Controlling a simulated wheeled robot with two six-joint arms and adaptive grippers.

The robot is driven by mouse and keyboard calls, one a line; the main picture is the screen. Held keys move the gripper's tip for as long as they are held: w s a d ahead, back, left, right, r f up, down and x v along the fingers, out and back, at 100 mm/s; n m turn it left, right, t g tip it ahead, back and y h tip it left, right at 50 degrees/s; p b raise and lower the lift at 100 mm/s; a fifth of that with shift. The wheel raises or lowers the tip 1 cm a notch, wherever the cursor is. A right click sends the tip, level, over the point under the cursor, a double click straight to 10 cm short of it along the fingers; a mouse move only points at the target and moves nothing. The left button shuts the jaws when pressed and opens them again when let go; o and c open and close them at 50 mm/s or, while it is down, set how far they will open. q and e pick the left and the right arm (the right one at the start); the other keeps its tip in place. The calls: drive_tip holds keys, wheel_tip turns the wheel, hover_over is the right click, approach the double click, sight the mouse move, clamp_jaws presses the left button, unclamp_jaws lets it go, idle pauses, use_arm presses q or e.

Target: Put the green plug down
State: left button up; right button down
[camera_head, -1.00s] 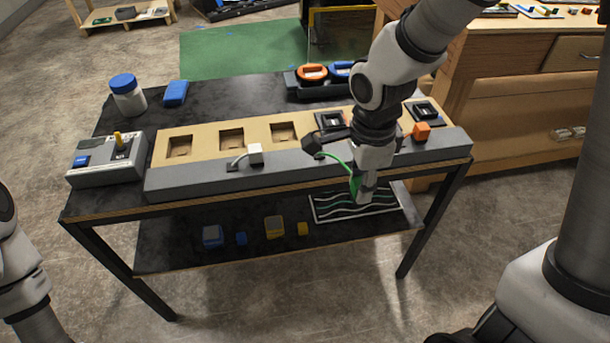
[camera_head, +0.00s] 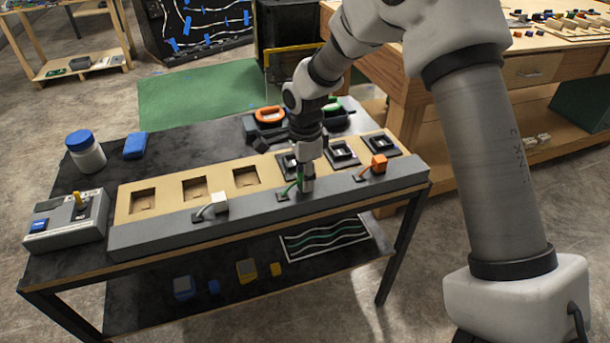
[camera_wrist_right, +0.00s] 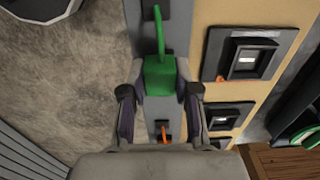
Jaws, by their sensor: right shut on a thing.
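The green plug (camera_wrist_right: 160,78) sits between the fingers of my right gripper (camera_wrist_right: 160,95) in the right wrist view, with its green cable running up and away. In the head view the right gripper (camera_head: 305,188) is shut on the plug low over the grey front rail (camera_head: 250,208) of the console, and the green cable (camera_head: 293,186) shows beside it. The fingers mostly hide the plug there. I cannot tell whether the plug touches the rail. My left gripper is not in view.
A white plug (camera_head: 219,202) and an orange plug (camera_head: 379,163) stand on the rail either side. The tan panel (camera_head: 170,197) behind has empty square recesses and black-framed sockets (camera_head: 342,153). A control box (camera_head: 68,222) and a blue-lidded jar (camera_head: 86,155) are at the left.

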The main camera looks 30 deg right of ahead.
drive_tip(key=shift+w+f, duration=0.1)
drive_tip(key=shift+f, duration=0.1)
drive_tip(key=shift+f, duration=0.1)
drive_tip(key=c, duration=0.9)
unclamp_jaws()
drive_tip(key=shift+o, duration=0.2)
wheel_tip(320, 180, up, 12)
drive_tip(key=shift+r, duration=0.2)
